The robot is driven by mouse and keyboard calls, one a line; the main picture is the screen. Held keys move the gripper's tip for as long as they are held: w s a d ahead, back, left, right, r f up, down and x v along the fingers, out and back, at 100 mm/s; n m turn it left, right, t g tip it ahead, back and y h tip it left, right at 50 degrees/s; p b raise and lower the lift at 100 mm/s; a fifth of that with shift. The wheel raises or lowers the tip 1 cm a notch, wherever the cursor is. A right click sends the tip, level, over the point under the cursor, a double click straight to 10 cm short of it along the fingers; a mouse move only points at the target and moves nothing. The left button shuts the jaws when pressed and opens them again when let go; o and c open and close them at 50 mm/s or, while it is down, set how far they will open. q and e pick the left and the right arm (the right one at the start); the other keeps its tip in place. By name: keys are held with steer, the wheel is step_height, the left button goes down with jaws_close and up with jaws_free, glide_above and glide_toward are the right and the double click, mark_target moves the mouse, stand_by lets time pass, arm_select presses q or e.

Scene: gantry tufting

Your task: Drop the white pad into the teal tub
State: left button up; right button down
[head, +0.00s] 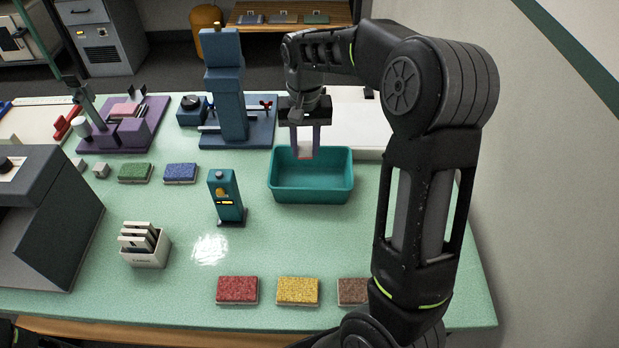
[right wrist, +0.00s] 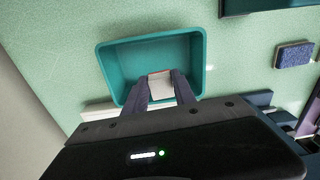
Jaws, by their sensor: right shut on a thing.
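The teal tub (head: 311,190) stands open on the green table, right of the middle in the head view. It also shows in the right wrist view (right wrist: 201,62). My right gripper (head: 305,150) points down over the back part of the tub. Its fingers are shut on the white pad (right wrist: 160,86), which has a thin red edge at its far end. The pad (head: 305,140) is held between the fingers above the tub floor; its exact height is hard to tell. My left gripper is not in view.
A blue press (head: 224,95) stands behind and left of the tub, and a small teal device (head: 226,197) stands to its left. Red (head: 237,289), yellow (head: 297,290) and brown (head: 352,290) tufted pads lie near the front edge. A white holder (head: 146,250) stands front left.

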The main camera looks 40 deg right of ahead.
steer(key=c, duration=0.9)
jaws_free()
steer(key=shift+c, duration=0.2)
step_height(320, 180, up, 8)
steer(key=shift+f+b, duration=0.1)
steer(key=shift+b, duration=0.65)
steer(key=shift+s, duration=0.1)
